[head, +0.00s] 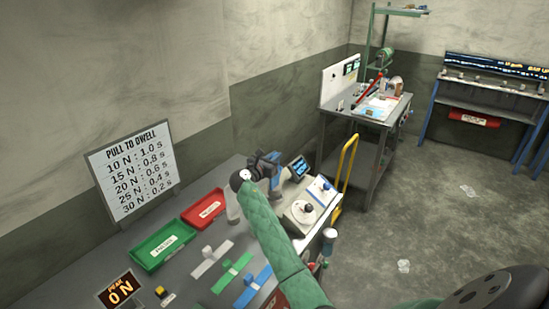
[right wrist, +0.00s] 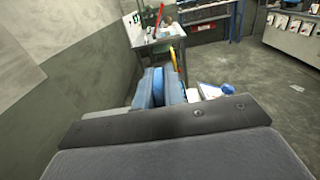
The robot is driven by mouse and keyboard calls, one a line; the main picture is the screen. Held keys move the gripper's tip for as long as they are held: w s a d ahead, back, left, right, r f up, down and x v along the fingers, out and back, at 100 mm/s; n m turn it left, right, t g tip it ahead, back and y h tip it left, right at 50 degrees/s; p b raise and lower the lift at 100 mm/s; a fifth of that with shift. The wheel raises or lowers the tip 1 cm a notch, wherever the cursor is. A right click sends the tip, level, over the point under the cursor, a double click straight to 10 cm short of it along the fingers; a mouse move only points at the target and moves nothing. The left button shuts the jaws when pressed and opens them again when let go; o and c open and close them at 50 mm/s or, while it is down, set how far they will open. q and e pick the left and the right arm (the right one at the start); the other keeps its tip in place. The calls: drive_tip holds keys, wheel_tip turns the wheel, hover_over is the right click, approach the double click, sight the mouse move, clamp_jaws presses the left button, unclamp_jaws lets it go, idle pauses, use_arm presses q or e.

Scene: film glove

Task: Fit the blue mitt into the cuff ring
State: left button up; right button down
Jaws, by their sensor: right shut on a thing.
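My right gripper (head: 266,168) is at the far end of the green-sleeved arm, above the back right part of the grey table. It is shut on a narrow bright blue thing, which I take to be the blue mitt (right wrist: 158,86). In the right wrist view this blue shows between the two grey-blue fingers; the gripper hides most of it. I cannot clearly make out the cuff ring. A pale unit with a round white dial and dark knob (head: 303,209) stands just right of the gripper and apart from it. My left gripper is not in view.
A green tray (head: 139,261) and a red tray (head: 186,217) lie left. White, green and blue (head: 262,277) cross-shaped pieces lie in front. A sloped blue-and-white panel (head: 324,187) and small screen (head: 299,168) stand right. A yellow rail (head: 348,160) rises beyond the table's right edge.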

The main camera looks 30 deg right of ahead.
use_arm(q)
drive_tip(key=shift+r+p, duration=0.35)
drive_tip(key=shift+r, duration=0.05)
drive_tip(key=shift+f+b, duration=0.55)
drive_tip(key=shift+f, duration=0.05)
use_arm(e)
drive_tip(key=shift+f, duration=1.4)
drive_tip(key=c, duration=1.4)
unclamp_jaws()
